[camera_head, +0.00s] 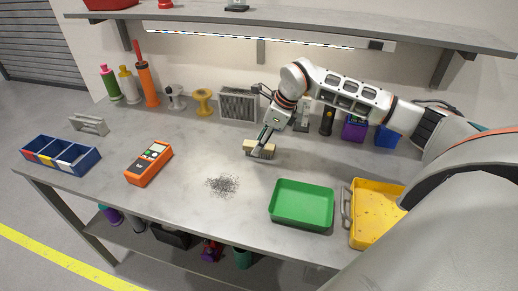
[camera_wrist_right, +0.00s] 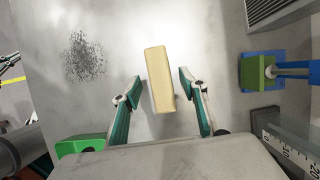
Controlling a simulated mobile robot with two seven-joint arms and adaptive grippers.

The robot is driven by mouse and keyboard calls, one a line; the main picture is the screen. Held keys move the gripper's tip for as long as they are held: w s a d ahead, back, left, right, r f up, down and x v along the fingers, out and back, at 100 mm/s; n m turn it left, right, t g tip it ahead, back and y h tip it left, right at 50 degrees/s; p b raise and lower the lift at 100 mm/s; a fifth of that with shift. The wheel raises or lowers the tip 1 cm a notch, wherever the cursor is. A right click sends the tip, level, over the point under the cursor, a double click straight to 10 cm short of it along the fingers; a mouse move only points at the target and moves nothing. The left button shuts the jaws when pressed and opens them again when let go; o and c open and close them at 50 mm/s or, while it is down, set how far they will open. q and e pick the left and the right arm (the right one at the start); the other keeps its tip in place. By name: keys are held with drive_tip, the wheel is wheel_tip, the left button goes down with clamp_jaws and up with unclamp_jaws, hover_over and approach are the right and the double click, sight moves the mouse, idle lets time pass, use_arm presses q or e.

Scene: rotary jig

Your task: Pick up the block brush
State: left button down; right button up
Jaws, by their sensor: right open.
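The block brush is a pale wooden block (camera_head: 262,149) lying on the grey bench near the middle in the head view. It also shows as a long tan block in the right wrist view (camera_wrist_right: 159,78). My right gripper (camera_head: 262,138) is open and comes down over the brush from above. In the right wrist view its two green-padded fingers (camera_wrist_right: 161,84) stand on either side of the block, with a gap on each side. A piece of what looks like my left gripper (camera_wrist_right: 9,63) shows at the left edge of the right wrist view, too cut off to read.
A pile of dark filings (camera_head: 221,185) lies left of the brush. A green tray (camera_head: 301,224) and a yellow dustpan-like tray (camera_head: 375,236) stand at the front right. An orange meter (camera_head: 149,162) and blue bin (camera_head: 61,155) lie left. A grey vented box (camera_head: 239,105) stands behind.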

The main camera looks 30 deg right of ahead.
drive_tip(key=shift+x, duration=0.8)
drive_tip(key=shift+w+f, duration=0.1)
drive_tip(key=shift+f, duration=0.1)
clamp_jaws()
